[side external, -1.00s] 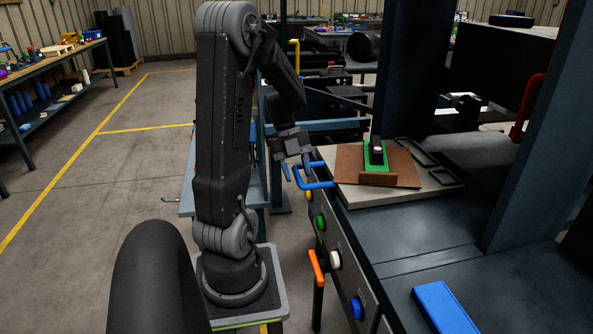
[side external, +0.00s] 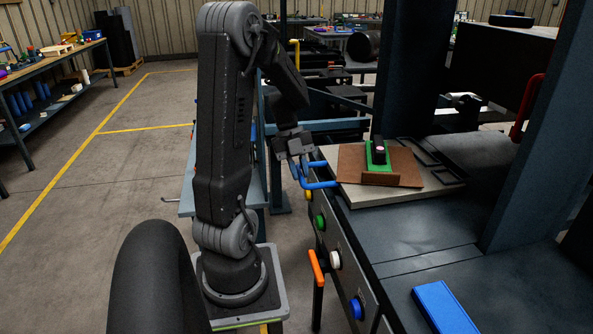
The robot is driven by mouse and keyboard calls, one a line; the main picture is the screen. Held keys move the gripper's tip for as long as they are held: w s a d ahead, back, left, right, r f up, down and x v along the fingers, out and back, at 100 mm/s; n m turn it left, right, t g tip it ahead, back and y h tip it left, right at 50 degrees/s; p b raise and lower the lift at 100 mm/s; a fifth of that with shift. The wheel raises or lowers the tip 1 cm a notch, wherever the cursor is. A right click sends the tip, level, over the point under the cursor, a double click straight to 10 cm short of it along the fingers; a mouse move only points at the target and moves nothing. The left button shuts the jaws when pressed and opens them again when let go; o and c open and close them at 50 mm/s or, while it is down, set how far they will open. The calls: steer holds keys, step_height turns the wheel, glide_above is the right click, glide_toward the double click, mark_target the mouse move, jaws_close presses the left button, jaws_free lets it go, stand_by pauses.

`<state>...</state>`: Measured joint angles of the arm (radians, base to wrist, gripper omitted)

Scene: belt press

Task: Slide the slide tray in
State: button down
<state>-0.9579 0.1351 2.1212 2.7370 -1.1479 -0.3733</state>
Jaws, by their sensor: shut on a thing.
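The slide tray (side external: 357,202) is a pale flat plate on the dark press bed, with a blue handle (side external: 322,185) at its left front. It carries a brown plate (side external: 350,165), a green piece with a dark block on it (side external: 375,157), and black frame-like parts (side external: 424,152). My gripper (side external: 299,171) is at the left end of the blue handle, shut on it. The exact finger contact is small and partly hidden.
The press columns (side external: 410,70) stand behind and right of the tray. Buttons, including a green one (side external: 320,222), and an orange handle (side external: 317,267) are on the front panel. A blue block (side external: 444,308) lies on the bed at lower right. The bed right of the tray looks clear.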

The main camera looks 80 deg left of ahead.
mark_target(434, 156)
steer(key=w, duration=3.9)
steer(key=shift+w, duration=0.15)
steer(key=c, duration=1.1)
jaws_free()
steer(key=s, duration=3.1)
steer(key=shift+s, duration=0.2)
steer(key=shift+r, duration=0.1)
steer(key=v, duration=1.5)
steer(key=shift+r, duration=0.35)
